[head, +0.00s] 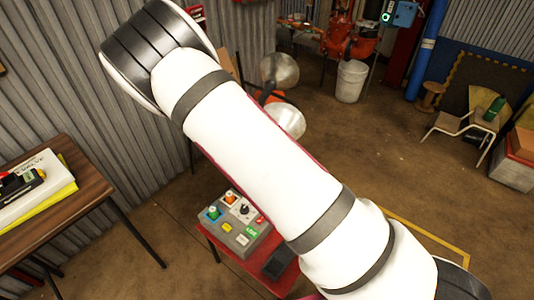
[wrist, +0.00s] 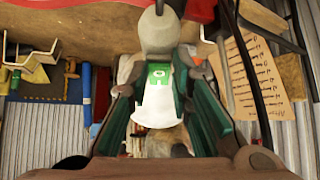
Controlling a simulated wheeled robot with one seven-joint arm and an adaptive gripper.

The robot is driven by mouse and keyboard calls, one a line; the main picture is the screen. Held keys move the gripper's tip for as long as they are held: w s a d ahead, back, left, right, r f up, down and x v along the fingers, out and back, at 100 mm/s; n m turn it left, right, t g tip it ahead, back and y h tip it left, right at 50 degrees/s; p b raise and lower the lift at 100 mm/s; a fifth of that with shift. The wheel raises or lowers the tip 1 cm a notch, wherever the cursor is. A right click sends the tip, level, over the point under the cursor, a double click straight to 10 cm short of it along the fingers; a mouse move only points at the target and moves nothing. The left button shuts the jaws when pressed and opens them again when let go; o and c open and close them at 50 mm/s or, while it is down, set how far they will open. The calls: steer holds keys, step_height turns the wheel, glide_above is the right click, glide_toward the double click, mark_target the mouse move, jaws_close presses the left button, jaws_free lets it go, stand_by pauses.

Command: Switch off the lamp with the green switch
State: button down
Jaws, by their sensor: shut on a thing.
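In the wrist view my gripper (wrist: 158,88) has its two dark green fingers on either side of a pale grey-white lamp body (wrist: 157,108), and it is shut on it. A green switch (wrist: 158,74) with a pale mark faces the camera between the fingertips. I cannot tell the switch's position or whether the lamp is lit.
A grey control box (head: 237,226) with coloured buttons sits on a red table (head: 222,252). A wooden table (head: 92,188) stands at left by the corrugated wall. A white bucket (head: 351,81) and a chair (head: 466,124) are farther back.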

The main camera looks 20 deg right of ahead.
steer(key=shift+s+d+f, duration=0.1)
steer(key=shift+s+f, duration=0.05)
steer(key=shift+f, duration=0.15)
steer(key=c, duration=1.5)
jaws_free()
steer(key=shift+r, duration=0.2)
steer(key=shift+v, duration=5.85)
